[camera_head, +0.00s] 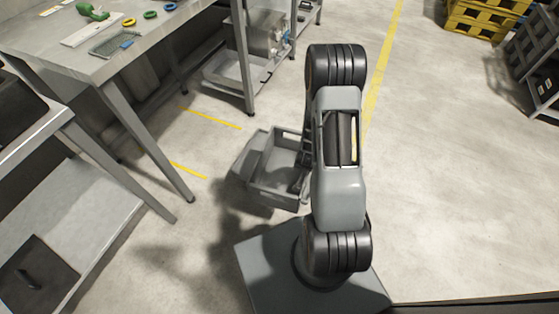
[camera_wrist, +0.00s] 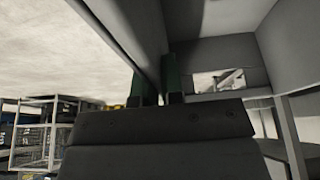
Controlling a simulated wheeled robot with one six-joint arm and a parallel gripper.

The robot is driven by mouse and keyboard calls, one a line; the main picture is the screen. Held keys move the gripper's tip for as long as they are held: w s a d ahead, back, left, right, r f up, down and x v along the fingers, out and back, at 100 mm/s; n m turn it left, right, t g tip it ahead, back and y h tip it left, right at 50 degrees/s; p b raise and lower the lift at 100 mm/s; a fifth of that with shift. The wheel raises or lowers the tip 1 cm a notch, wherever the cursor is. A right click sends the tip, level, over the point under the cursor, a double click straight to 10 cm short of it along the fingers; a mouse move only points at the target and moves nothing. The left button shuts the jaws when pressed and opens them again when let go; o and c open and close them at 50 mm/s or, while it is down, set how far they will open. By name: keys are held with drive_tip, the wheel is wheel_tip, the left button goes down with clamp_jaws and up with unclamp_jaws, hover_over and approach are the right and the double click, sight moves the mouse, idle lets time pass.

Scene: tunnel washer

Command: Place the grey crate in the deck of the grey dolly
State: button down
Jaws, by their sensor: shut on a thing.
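The grey crate (camera_head: 277,185), an open-topped box, shows just left of my arm in the head view, above the floor or near it; its exact height is unclear. My gripper (camera_wrist: 159,82) is shut on one wall of the crate in the wrist view, with a green-padded finger on each side of it. The crate's inside (camera_wrist: 230,45) and a handle opening fill the right of that view. In the head view my arm largely hides the gripper. A grey slanted shape (camera_head: 248,156) is against the crate's left side; I cannot tell whether it is part of the dolly.
A metal workbench (camera_head: 130,45) with small tools stands at the upper left, its leg near the crate. A grey shelf cart (camera_head: 75,190) is at the left. Yellow crates (camera_head: 483,18) and a dark rack (camera_head: 530,60) are at the upper right. The floor right of my arm is clear.

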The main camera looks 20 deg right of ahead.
drive_tip(key=w+d+f+m+b, duration=0.1)
drive_tip(key=w+d+f+b, duration=0.5)
drive_tip(key=d+f, duration=0.5)
drive_tip(key=shift+w+f+h, duration=0.3)
drive_tip(key=shift+w+f, duration=0.5)
drive_tip(key=shift+f, duration=0.85)
drive_tip(key=shift+f, duration=0.15)
drive_tip(key=c, duration=1.2)
unclamp_jaws()
drive_tip(key=shift+a, duration=0.1)
drive_tip(key=shift+c, duration=0.2)
